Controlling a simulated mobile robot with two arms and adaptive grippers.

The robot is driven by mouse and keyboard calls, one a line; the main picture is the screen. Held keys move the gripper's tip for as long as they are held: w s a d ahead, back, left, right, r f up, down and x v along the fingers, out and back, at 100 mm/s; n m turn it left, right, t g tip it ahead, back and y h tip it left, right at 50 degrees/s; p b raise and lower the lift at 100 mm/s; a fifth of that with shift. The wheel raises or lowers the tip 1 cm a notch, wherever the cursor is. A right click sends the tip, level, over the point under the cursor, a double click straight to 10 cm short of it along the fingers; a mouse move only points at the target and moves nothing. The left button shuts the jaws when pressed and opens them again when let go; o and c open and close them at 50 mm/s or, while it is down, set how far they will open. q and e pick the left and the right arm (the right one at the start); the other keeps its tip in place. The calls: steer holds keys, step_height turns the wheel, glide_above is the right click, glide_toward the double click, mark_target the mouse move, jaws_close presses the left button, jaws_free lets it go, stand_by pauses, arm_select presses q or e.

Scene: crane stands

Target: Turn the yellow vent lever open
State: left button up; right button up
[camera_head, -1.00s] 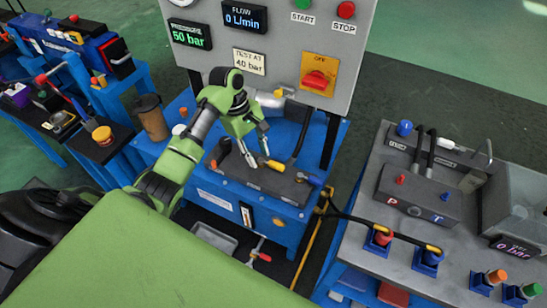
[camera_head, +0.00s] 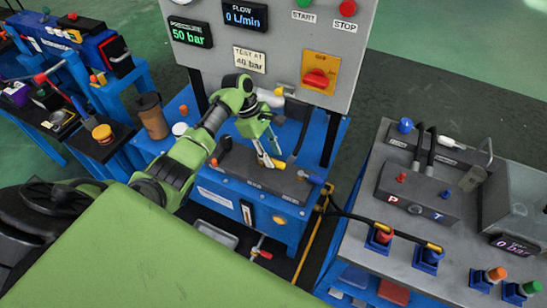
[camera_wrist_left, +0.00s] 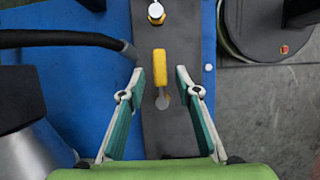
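The yellow vent lever (camera_wrist_left: 159,65) lies on a dark grey block (camera_wrist_left: 165,125) on the blue stand. In the left wrist view it points away from a round grey pivot, in line with the block. My left gripper (camera_wrist_left: 161,80) is open, with one finger on each side of the lever and visible gaps to it. In the head view the left gripper (camera_head: 268,157) reaches down to the block, and the lever (camera_head: 278,163) shows only partly beside its fingertips. My right gripper is not in view.
Behind is a panel (camera_head: 285,60) with a 50 bar pressure display (camera_head: 190,32) and a red knob (camera_head: 315,78). A black hose (camera_wrist_left: 60,38) reaches the block's left. A blue handle (camera_head: 314,179) sits at the block's right end. A grey bench (camera_head: 375,182) stands at right.

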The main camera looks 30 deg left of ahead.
arm_select(q)
steer(key=shift+x, duration=1)
